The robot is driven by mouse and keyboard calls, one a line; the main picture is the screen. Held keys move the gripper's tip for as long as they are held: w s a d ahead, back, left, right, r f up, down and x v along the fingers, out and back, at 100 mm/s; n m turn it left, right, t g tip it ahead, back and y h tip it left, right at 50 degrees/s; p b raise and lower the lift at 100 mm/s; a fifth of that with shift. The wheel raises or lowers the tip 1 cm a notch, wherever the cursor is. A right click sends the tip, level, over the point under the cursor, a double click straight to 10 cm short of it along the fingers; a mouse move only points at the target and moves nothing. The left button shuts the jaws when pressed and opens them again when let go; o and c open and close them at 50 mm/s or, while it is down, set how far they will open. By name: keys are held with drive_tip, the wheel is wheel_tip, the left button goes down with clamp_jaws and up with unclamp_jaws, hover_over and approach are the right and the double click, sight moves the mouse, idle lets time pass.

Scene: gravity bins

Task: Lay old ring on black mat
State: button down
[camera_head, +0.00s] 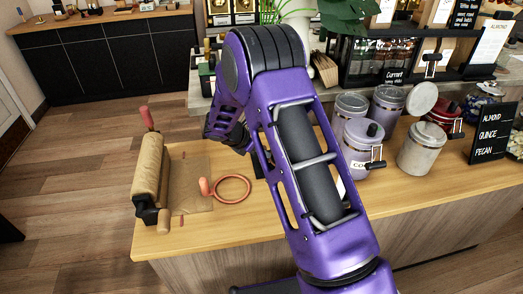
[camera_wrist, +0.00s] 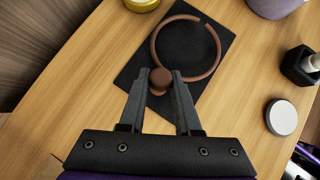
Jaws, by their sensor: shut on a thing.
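In the wrist view, my gripper (camera_wrist: 161,76) is shut on the round knob of a brown-red ring (camera_wrist: 216,58). The ring has a small gap at its upper right. It lies over the black mat (camera_wrist: 185,45), mostly within its outline; I cannot tell whether it touches the mat or hovers just above it. In the head view, my purple arm hides the gripper, the held ring and most of the mat. A second ring (camera_head: 233,201), orange-red with a knob, lies on the counter at left, partly by brown paper.
A paper roll holder (camera_head: 150,175) stands on the counter's left end. Several canisters (camera_head: 362,140) stand right of my arm. In the wrist view, a white disc (camera_wrist: 281,117) and a dark bottle (camera_wrist: 300,66) lie right of the mat. Bare wood (camera_wrist: 90,60) is left of it.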

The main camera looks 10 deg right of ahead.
drive_tip(key=shift+f+b, duration=0.4)
drive_tip(key=shift+f, duration=0.1)
idle(0.3)
drive_tip(key=c, duration=0.5)
unclamp_jaws()
drive_tip(key=p+v, duration=0.2)
drive_tip(key=v, duration=1.5)
drive_tip(key=shift+r, duration=0.3)
